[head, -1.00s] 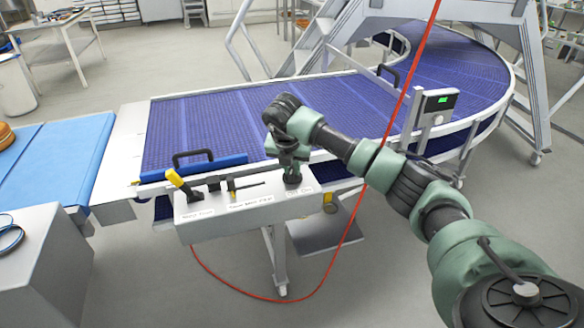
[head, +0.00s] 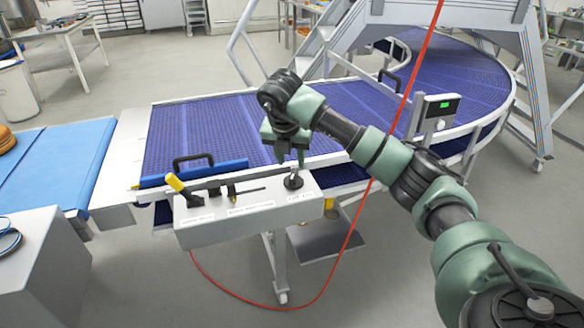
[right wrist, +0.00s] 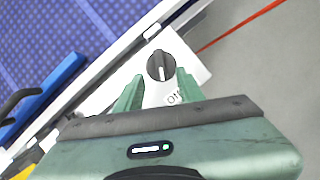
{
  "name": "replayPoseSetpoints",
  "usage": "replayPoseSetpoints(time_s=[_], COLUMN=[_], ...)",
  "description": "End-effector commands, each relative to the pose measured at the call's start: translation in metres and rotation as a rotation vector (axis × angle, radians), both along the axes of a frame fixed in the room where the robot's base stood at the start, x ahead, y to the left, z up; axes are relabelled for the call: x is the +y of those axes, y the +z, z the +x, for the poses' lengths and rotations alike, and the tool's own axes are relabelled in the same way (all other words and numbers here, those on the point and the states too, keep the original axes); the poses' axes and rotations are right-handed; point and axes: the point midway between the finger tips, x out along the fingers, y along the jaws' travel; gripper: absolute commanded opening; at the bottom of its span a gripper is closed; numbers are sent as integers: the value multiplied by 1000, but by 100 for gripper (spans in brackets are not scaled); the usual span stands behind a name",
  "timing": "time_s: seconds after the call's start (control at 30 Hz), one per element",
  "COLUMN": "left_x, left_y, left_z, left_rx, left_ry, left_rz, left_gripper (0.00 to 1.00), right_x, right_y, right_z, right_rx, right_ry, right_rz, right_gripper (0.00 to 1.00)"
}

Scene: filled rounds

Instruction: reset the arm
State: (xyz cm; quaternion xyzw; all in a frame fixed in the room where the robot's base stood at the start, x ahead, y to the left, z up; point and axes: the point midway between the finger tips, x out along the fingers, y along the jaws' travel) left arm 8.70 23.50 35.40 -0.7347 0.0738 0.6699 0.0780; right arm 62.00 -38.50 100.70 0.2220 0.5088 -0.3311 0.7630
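My right gripper (head: 288,163) points down above the right end of a light grey control box (head: 240,221). Its two green fingers are apart and empty, and they also show in the right wrist view (right wrist: 160,88). A black rotary knob (head: 293,182) stands on the box just below the fingertips. In the right wrist view the knob (right wrist: 161,65) lies beyond the gap between the fingers, clear of them. A label beside it reads "Off" in part. My left gripper is not in view.
On the box, a yellow-handled lever (head: 177,183) and a slim black lever (head: 247,190) stand left of the knob. Behind is a blue conveyor (head: 215,125) with a blue, black-handled bar (head: 195,172). A red cable (head: 402,100) hangs across the view beside my right arm.

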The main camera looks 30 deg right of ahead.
Motion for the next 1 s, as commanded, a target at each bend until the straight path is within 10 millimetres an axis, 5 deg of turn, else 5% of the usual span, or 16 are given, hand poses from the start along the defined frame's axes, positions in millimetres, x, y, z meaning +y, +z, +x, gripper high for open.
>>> replayPoseSetpoints(time_s=[0.67, 0.77, 0.83, 1.0], left_x=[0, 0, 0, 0], left_y=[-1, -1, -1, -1], left_z=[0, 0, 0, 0], left_rx=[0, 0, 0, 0], left_ry=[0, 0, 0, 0], left_rz=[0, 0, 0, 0], left_gripper=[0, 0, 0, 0], right_x=[6, 30, 63, 185], right_y=[3, -10, -24, -52], right_z=[-1, 3, 8, 3], right_rx=[-1, -12, -33, -132], right_ry=[13, 86, 179, 462], right_rz=[9, 63, 144, 464], right_gripper=[38, 38, 38, 38])
